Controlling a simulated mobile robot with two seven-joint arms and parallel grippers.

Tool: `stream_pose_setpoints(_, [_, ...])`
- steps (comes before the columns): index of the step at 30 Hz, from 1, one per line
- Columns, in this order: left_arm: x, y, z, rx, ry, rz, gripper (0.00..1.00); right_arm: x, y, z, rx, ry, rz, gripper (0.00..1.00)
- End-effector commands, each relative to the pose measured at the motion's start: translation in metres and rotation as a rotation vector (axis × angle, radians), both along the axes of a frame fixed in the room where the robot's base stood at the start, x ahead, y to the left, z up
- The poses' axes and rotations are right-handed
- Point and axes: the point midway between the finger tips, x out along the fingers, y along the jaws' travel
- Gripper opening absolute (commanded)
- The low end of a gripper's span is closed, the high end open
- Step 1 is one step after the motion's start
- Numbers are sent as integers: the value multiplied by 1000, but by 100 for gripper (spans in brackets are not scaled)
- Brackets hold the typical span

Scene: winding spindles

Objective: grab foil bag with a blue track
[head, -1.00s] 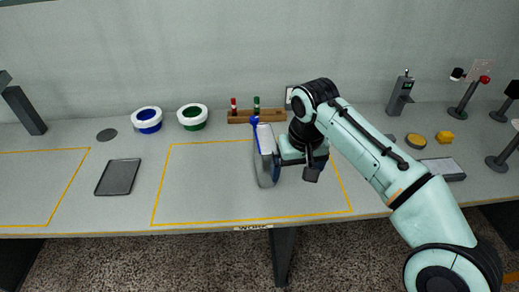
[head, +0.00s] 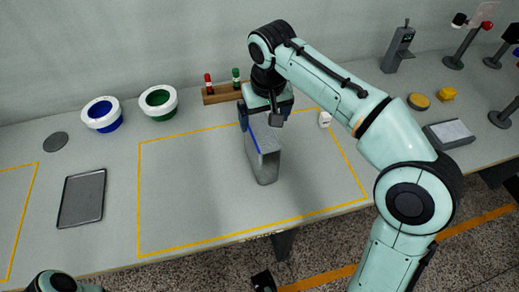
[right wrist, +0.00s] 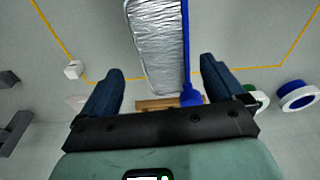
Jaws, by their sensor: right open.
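My right gripper (head: 262,116) is open at the bag's far upper end. In the right wrist view the foil bag (right wrist: 157,45) shows crinkled silver, with the blue track (right wrist: 186,50) along its right side and a blue end piece near the right finger. The bag lies in the gap between the open fingers (right wrist: 162,67), with room on both sides; contact is not visible. My left gripper is not clearly in view.
A wooden rack (head: 222,95) with a red and a green marker stands behind the bag. A blue-lined bowl (head: 102,114) and a green-lined bowl (head: 158,102) are at back left. A dark tray (head: 82,198) lies left. A small white box (head: 325,119) is right of the gripper.

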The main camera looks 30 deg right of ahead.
Motion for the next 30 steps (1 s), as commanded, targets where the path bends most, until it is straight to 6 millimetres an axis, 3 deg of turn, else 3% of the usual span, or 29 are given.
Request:
stream_pose_setpoints(1, [1,0,-3,0,-4,0,57,1,0,-11,-1,2,-1,96])
stream_pose_setpoints(9, [3,0,-8,1,-12,2,57,4,0,-31,0,0,0,96])
stream_pose_setpoints(18, [8,0,-19,4,-29,5,57,5,5,-73,-1,1,0,96])
stream_pose_setpoints(27, [9,0,-19,4,-32,6,57,6,5,-77,0,-2,0,96])
stream_pose_setpoints(28, [9,0,-19,4,-32,6,57,6,5,-76,0,-2,0,89])
stream_pose_setpoints(30, [9,0,-19,4,-32,6,57,6,5,-76,0,-2,0,66])
